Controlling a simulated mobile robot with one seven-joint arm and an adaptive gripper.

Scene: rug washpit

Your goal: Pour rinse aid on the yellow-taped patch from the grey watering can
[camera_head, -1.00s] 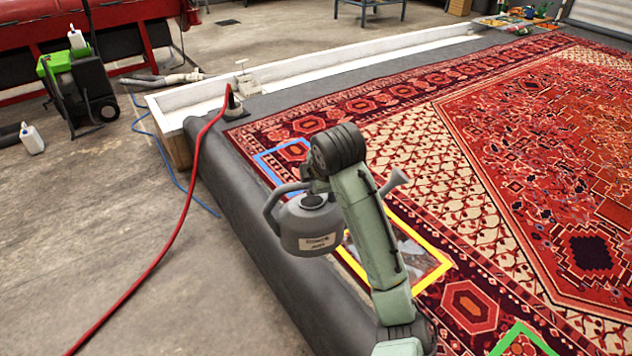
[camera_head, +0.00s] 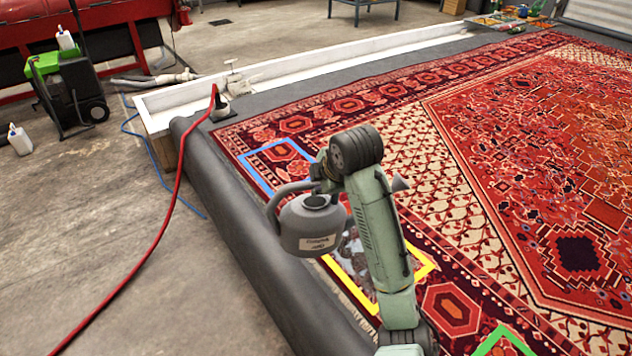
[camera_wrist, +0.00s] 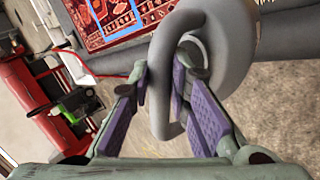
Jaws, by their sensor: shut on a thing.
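The grey watering can (camera_head: 308,226) has a pale label on its side and hangs about upright from my gripper (camera_head: 325,180). In the wrist view the purple-padded fingers of my gripper (camera_wrist: 160,98) are shut on the can's curved handle (camera_wrist: 165,60). The spout tip (camera_head: 400,184) shows to the right of my arm; the rest of the spout is hidden behind it. The yellow-taped patch (camera_head: 348,286) is on the rug, below and beside the can. My arm hides part of that patch. No liquid is seen coming from the spout.
The blue-taped patch (camera_head: 262,178) is beyond the can, and a green-taped corner (camera_head: 505,338) is at lower right. A dark padded edge (camera_head: 240,230) runs along the rug (camera_head: 480,150). A red hose (camera_head: 165,240) crosses the floor at left.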

